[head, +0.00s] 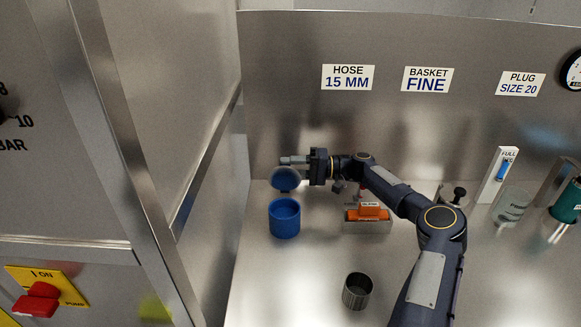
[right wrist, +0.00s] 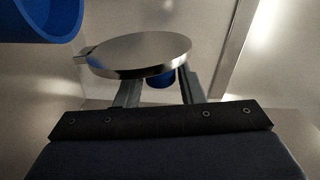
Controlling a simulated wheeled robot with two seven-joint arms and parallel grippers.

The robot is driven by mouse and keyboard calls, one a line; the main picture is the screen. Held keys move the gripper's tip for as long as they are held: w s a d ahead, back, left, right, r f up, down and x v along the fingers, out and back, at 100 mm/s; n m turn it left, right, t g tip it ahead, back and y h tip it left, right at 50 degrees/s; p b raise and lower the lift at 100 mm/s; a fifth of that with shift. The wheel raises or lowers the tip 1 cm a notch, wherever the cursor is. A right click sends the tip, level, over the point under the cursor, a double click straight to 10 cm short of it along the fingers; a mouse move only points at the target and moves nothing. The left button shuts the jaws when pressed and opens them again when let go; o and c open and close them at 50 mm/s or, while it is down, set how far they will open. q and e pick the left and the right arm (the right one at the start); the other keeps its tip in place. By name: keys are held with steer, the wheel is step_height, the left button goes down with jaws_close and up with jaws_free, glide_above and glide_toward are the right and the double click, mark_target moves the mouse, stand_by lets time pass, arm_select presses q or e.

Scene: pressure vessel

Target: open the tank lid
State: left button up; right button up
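The blue tank (head: 284,222) stands upright on the bench, left of centre in the head view, and its mouth shows uncovered. The lid (head: 285,180) is tilted up behind the tank's rim. In the right wrist view the lid (right wrist: 140,52) is a round metallic disc with a blue knob (right wrist: 160,80), and part of the blue tank (right wrist: 40,18) shows at upper left. My right gripper (head: 290,160) is at the lid's upper edge. Its fingers (right wrist: 160,92) are spread on either side of the knob, with visible gaps. My left gripper is not in view.
An orange item on a metal block (head: 367,227) lies below my right arm. A dark metal basket (head: 357,290) stands in front. A clear container (head: 510,205) and a teal item (head: 567,203) are at right. A metal cabinet (head: 170,110) borders the bench on the left.

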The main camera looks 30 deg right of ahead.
jaws_close()
steer(key=shift+w+d+f+m+b, duration=0.1)
steer(key=shift+w+d+m+b, duration=0.1)
steer(key=shift+w+m+b, duration=0.25)
steer(key=shift+w+d+f+m+b, duration=0.1)
steer(key=shift+w+d+m, duration=0.15)
steer(key=shift+m, duration=0.4)
steer(key=shift+o, duration=1.9)
jaws_free()
